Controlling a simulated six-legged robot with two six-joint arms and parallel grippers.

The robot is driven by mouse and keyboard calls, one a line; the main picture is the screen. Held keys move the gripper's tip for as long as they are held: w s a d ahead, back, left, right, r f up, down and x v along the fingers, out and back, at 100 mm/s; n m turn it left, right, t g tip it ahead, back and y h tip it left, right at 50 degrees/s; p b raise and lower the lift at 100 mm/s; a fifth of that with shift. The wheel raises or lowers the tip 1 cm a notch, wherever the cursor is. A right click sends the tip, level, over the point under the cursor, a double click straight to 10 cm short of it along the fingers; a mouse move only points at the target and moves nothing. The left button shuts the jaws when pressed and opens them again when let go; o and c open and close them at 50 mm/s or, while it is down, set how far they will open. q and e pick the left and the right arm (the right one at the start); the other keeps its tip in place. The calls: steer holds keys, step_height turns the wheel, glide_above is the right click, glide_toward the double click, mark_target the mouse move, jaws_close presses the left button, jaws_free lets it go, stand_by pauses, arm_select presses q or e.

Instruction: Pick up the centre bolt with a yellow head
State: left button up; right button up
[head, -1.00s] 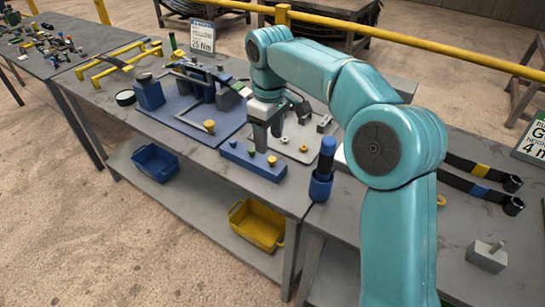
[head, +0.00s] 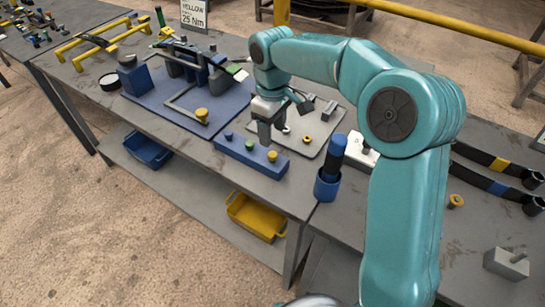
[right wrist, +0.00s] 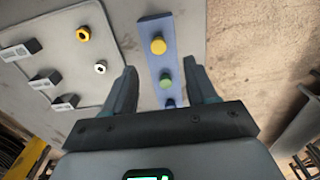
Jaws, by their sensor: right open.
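A blue block (head: 237,152) on the bench holds bolts standing in a row. A yellow-headed bolt (head: 272,156) is at its near right end, a green-headed one (head: 249,145) in the middle, and a blue-headed one (head: 228,134) at the far left end. My right gripper (head: 273,138) is open and empty beside the block's far edge. In the right wrist view the block runs between the fingers (right wrist: 162,72), close to the right finger. There the yellow head (right wrist: 158,46) is beyond the fingertips and the green head (right wrist: 166,79) is between the fingers. My left gripper is out of view.
A grey plate (head: 318,112) with a yellow nut (head: 307,140) and small blocks lies behind. A blue cup (head: 327,186) with a blue-handled tool stands to the right. Another yellow-headed piece (head: 202,114) is on the blue mat (head: 150,105) to the left.

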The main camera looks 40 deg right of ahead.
mark_target(272, 154)
steer(key=f, duration=0.3)
steer(key=shift+w+d, duration=0.2)
steer(key=shift+w, duration=0.15)
steer(key=shift+a+f, duration=0.15)
steer(key=shift+f, duration=0.05)
steer(key=f, duration=0.4)
steer(key=shift+s+f, duration=0.2)
steer(key=shift+f, duration=0.1)
steer(key=shift+w+f, duration=0.1)
steer(key=shift+f, duration=0.1)
steer(key=shift+s+r, duration=0.15)
steer(key=shift+s, duration=0.1)
steer(key=shift+w, duration=0.2)
steer(key=c, duration=1)
steer(key=shift+s, duration=0.1)
